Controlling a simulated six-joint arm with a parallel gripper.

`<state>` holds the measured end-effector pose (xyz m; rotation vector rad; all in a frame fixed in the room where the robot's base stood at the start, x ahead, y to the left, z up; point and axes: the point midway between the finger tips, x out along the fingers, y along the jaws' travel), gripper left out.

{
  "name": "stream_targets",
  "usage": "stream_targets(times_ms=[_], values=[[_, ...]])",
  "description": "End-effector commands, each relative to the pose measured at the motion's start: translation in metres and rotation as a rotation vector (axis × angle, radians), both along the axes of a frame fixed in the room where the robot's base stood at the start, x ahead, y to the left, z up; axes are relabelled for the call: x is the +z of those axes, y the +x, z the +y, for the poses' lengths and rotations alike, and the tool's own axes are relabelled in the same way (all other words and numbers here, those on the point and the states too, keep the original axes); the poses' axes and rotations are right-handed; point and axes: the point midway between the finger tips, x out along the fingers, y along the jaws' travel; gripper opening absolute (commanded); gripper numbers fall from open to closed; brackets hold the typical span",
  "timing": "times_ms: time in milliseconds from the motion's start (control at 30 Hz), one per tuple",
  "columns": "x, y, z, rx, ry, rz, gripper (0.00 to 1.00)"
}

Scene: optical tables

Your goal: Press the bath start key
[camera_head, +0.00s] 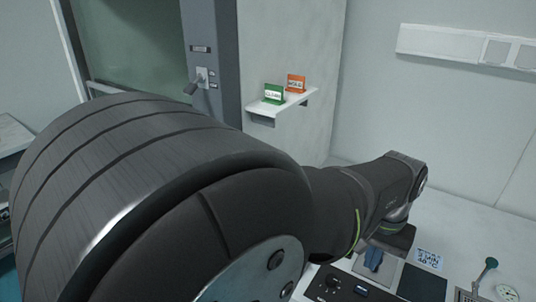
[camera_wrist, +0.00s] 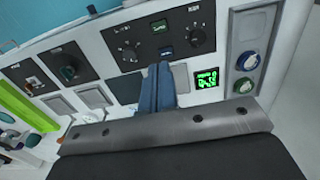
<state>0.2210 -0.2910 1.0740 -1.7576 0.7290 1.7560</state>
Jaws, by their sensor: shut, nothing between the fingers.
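My gripper (camera_wrist: 159,68) is shut and empty, its two blue fingers side by side. It also shows in the head view (camera_head: 373,260), below my wrist. In the wrist view the fingertips point at the lower edge of a black control panel (camera_wrist: 188,39). A small blue-lit key (camera_wrist: 166,53) lies just beyond the tips, and a green-lit key (camera_wrist: 160,26) sits farther up. Their lettering is too small to read, so I cannot tell which is the bath start key. Contact with the panel cannot be made out.
Knobs (camera_wrist: 129,53) flank the keys. A green-digit display (camera_wrist: 206,78) is right of the fingers; round controls (camera_wrist: 246,61) stand farther right. A bright green object (camera_wrist: 26,107) is at left. In the head view, a shelf (camera_head: 283,103) holds green and orange cards.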

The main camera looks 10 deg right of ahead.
Motion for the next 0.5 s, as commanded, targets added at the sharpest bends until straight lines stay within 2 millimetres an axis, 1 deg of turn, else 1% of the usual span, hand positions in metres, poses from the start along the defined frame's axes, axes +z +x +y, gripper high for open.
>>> stream_targets(times_ms=[67,167,267,300,500], values=[[-0.004,-0.001,0.001,-0.03,0.018,-0.011,0.0],[-0.015,-0.003,0.002,-0.128,0.074,-0.046,0.0],[-0.03,-0.005,0.005,-0.295,0.167,-0.105,0.0],[-0.036,-0.006,0.006,-0.374,0.21,-0.131,0.0],[-0.059,-0.007,0.005,-0.764,0.413,-0.261,0.0]])
